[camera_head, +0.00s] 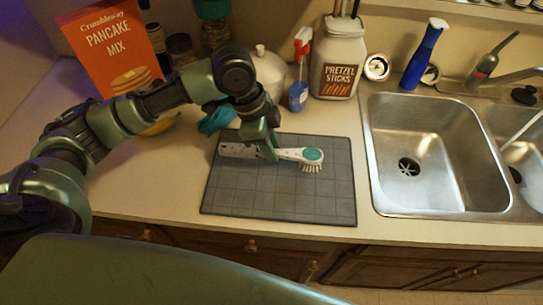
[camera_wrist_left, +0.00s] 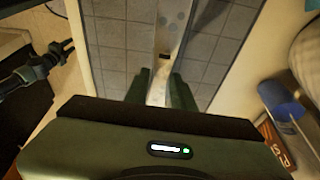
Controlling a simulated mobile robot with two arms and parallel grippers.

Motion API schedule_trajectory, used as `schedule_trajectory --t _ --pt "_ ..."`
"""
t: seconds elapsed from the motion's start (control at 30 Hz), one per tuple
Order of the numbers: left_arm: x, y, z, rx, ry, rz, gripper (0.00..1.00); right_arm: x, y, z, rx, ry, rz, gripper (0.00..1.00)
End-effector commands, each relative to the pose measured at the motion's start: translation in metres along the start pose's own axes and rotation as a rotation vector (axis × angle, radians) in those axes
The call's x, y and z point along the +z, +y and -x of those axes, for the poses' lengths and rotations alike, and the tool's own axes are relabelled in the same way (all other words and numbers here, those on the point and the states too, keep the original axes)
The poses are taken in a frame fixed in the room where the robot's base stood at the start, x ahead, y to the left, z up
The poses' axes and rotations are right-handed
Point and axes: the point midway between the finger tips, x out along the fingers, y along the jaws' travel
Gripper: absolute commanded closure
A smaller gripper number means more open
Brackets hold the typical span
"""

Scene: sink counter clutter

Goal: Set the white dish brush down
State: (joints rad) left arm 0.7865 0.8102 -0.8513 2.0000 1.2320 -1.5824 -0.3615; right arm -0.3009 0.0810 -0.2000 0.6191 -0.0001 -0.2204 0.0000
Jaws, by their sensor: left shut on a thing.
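The white dish brush (camera_head: 287,153) has a teal round head and bristles pointing down. My left gripper (camera_head: 268,152) is shut on its handle, which lies roughly level over the grey mat (camera_head: 283,195). The brush head sticks out to the right of the fingers and the white handle to the left. In the left wrist view the pale handle (camera_wrist_left: 162,85) runs up between the two green fingers (camera_wrist_left: 160,88). The bristles are close to the mat; I cannot tell whether they touch it.
A steel sink (camera_head: 440,150) is to the right of the mat. Behind stand a white lidded pot (camera_head: 267,70), a spray bottle (camera_head: 299,75), a pretzel jar (camera_head: 338,60) and a blue bottle (camera_head: 422,55). A teal cloth (camera_head: 216,119) lies behind the mat. The mat's front is clear.

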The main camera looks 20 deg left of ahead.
Motion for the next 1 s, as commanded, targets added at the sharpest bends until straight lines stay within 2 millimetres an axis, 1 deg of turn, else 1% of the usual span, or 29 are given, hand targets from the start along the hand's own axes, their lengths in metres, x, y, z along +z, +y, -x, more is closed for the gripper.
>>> schedule_trajectory --t 0.13,0.3,0.37,0.77,0.8,0.83,0.87,1.0 --pt "0.004 0.001 -0.013 0.003 -0.001 0.002 1.00 -0.002 -0.004 0.002 -0.005 0.002 -0.003 0.64" --pt "0.011 0.001 -0.037 0.003 -0.002 0.002 1.00 -0.003 -0.005 0.005 -0.006 0.004 -0.003 0.64" --pt "0.013 0.001 -0.043 0.003 -0.001 0.001 1.00 -0.003 -0.005 0.006 -0.006 0.004 -0.003 0.64" --pt "0.014 0.001 -0.048 0.000 0.000 0.000 1.00 -0.003 -0.001 0.006 -0.001 0.004 -0.001 0.64" --pt "0.014 0.000 -0.047 0.000 0.000 0.000 0.64 -0.003 0.000 0.006 0.000 0.003 -0.001 0.64" --pt "0.014 0.000 -0.047 0.000 0.000 0.000 0.56 -0.003 0.000 0.006 0.000 0.003 0.000 0.64" --pt "0.014 0.000 -0.047 0.000 0.000 0.000 0.54 -0.002 0.001 0.006 0.001 0.003 0.000 0.64" --pt "0.014 0.000 -0.047 0.000 -0.001 0.000 0.54 -0.002 0.001 0.006 0.002 0.003 0.000 0.64"
